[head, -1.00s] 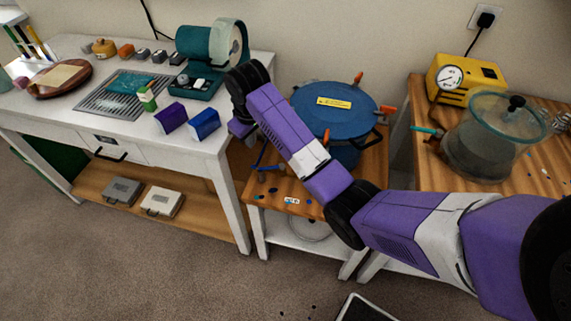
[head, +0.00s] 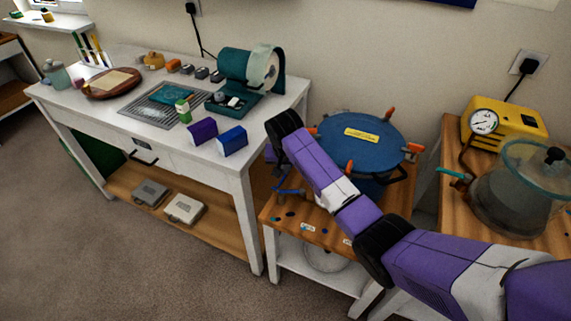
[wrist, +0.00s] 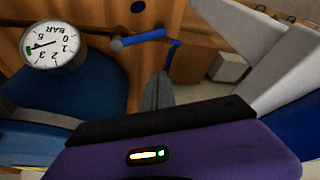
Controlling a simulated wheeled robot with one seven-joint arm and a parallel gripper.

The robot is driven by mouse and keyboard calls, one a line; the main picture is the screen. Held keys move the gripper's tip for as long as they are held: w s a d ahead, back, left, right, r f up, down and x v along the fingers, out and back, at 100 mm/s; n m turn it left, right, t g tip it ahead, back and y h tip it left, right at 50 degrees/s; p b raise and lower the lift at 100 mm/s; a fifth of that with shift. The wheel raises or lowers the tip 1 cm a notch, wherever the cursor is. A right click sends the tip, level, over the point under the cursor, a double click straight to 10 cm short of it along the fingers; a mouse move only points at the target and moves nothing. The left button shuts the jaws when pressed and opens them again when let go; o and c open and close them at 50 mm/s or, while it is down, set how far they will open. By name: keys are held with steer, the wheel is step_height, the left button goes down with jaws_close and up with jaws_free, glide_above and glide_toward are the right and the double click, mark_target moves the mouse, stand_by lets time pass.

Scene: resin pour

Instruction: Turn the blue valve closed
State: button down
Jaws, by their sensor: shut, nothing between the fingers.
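The blue valve handle (wrist: 145,37) shows at the upper middle of the wrist view, joined to a brown pipe fitting. A second thin blue piece (wrist: 174,43) is just right of it; I cannot tell whether it is the same handle. In the head view, a blue lever (head: 289,191) shows low beside the blue pressure pot (head: 365,145). My gripper (wrist: 158,90) is shut and empty, its grey fingers just below the thin blue piece. I cannot tell whether they touch. The gripper is not clear in the head view, where my arm covers part of the pot.
A pressure gauge (wrist: 53,45) shows left in the wrist view. A white table (head: 105,113) with small items is at left. A yellow pump (head: 515,125) and glass chamber (head: 520,195) stand on the right table. Carpet (head: 90,235) is clear at front left.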

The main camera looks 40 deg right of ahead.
mark_target(291, 192)
steer(key=f, duration=0.1)
steer(key=f+p, duration=0.1)
steer(key=s+a+f, duration=0.1)
steer(key=shift+f, duration=0.4)
steer(key=shift+s+a+f+p, duration=0.2)
steer(key=shift+s+a+p, duration=0.1)
steer(key=shift+s+a, duration=0.2)
steer(key=shift+d, duration=0.1)
